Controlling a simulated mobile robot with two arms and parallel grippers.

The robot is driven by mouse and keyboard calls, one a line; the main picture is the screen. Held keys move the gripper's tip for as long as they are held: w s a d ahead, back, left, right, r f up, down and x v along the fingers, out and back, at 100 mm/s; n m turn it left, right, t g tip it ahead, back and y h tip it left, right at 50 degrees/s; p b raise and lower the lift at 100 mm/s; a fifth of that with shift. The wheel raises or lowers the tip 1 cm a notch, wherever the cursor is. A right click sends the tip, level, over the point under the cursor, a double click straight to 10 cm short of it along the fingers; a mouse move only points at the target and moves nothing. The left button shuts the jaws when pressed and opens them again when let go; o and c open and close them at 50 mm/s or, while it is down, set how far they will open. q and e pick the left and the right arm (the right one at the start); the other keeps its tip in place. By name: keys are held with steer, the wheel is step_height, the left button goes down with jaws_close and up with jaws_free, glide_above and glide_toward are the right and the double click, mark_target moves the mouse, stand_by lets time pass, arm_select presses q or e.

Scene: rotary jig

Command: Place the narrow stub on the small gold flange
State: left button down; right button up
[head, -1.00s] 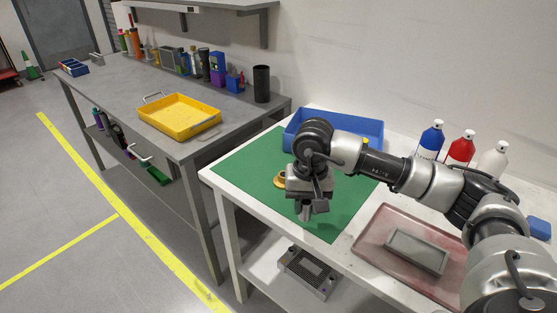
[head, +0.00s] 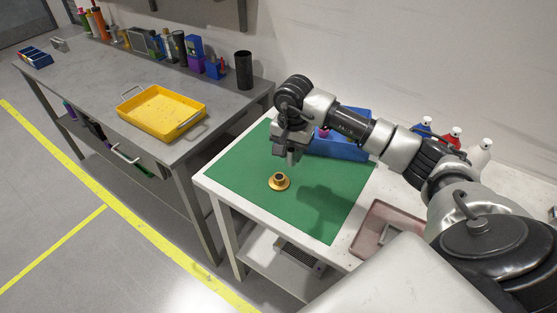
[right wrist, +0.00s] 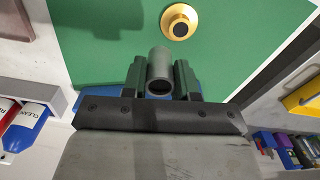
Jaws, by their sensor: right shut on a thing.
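The small gold flange (head: 279,182) lies on the green mat (head: 335,200), a round gold disc with a raised, dark middle. It also shows at the top of the right wrist view (right wrist: 180,22). My right gripper (head: 291,157) hangs above the mat, just behind the flange in the head view. In the right wrist view my right gripper (right wrist: 160,84) is shut on a grey hollow tube, the narrow stub (right wrist: 159,62), held between its two fingers. The stub is apart from the flange. The stub cannot be made out in the head view. My left gripper is not in view.
A blue bin (head: 345,149) stands at the mat's back edge, partly behind my arm. A reddish tray (head: 366,233) lies at the right. Spray bottles (head: 479,155) stand along the wall. A yellow tray (head: 163,112) sits on the grey bench at left. The mat around the flange is clear.

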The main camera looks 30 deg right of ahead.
steer(key=shift+w+a+f+p, duration=0.3)
steer(key=shift+w+a+f, duration=0.6)
steer(key=shift+w+a, duration=0.2)
step_height(320, 180, down, 4)
steer(key=shift+r+p, duration=0.15)
steer(key=shift+p, duration=0.55)
steer(key=shift+f, duration=0.3)
steer(key=o, duration=0.9)
